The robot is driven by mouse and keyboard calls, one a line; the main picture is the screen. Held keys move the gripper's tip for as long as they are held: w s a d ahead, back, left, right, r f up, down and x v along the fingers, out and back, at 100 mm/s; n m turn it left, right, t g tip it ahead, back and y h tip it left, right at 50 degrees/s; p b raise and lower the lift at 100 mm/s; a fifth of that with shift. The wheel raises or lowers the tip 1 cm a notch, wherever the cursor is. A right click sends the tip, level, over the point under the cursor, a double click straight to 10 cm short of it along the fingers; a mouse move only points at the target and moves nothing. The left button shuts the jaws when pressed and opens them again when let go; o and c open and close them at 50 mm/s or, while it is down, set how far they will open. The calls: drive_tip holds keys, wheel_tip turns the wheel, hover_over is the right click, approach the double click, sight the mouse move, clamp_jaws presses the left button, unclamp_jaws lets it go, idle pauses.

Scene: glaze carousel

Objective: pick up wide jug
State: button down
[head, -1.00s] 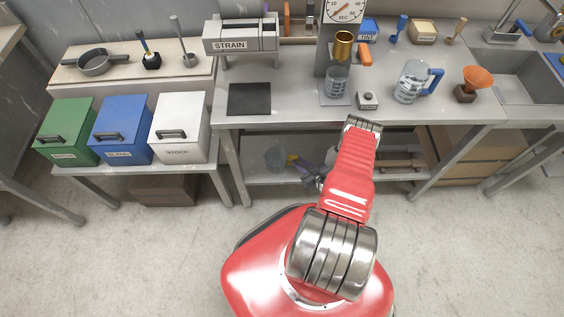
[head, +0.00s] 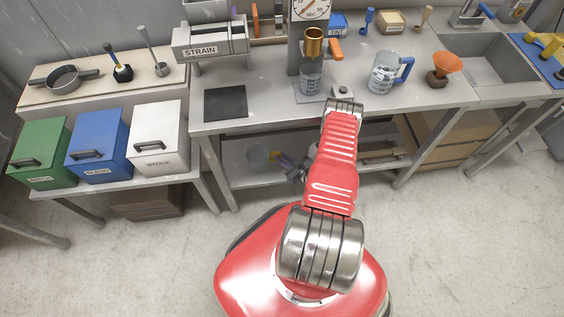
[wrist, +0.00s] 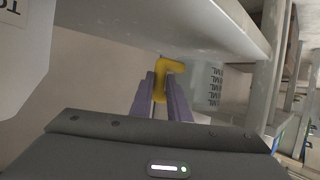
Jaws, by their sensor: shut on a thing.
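The wide jug is clear, with volume marks and a yellow handle. I cannot tell whether the jug touches the lower shelf.
The bench top (head: 270,93) is above the jug, and a bench leg (head: 217,172) stands left of it. On top are a blue-handled jug (head: 382,73), an orange funnel (head: 447,66) and a beaker (head: 311,77). Open floor lies in front.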

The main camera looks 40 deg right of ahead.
wheel_tip(320, 180, up, 6)
drive_tip(key=shift+r, duration=0.25)
idle(0.7)
